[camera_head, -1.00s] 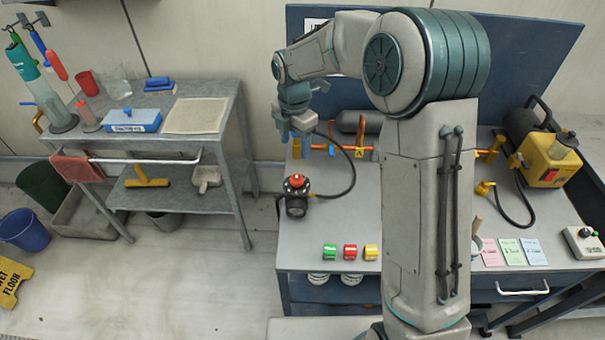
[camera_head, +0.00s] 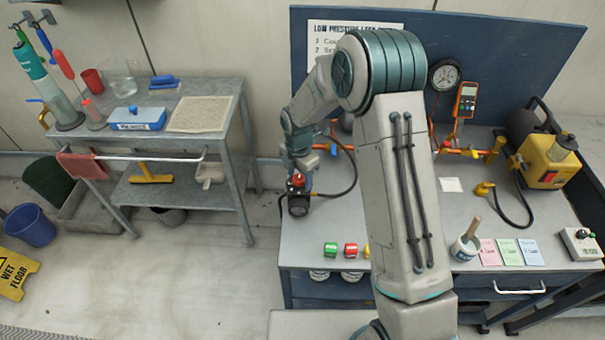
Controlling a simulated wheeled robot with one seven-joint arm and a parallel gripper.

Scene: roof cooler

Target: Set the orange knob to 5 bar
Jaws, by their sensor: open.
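The orange-red knob (camera_head: 297,181) sits on top of a dark regulator (camera_head: 298,205) at the left end of the workbench. My gripper (camera_head: 303,172) points down right at the knob, with its jaws open. The fingers partly cover the knob, and I cannot tell whether they touch it. A round dial gauge (camera_head: 444,74) with a dark rim hangs at the back panel; its reading is too small to make out.
The workbench (camera_head: 330,215) carries a black hose (camera_head: 350,172) beside the regulator, several colored rings (camera_head: 351,250), and a yellow pump (camera_head: 548,160) at right. A handheld meter (camera_head: 466,100) stands by the gauge. A grey cart (camera_head: 200,145) stands left, across a gap.

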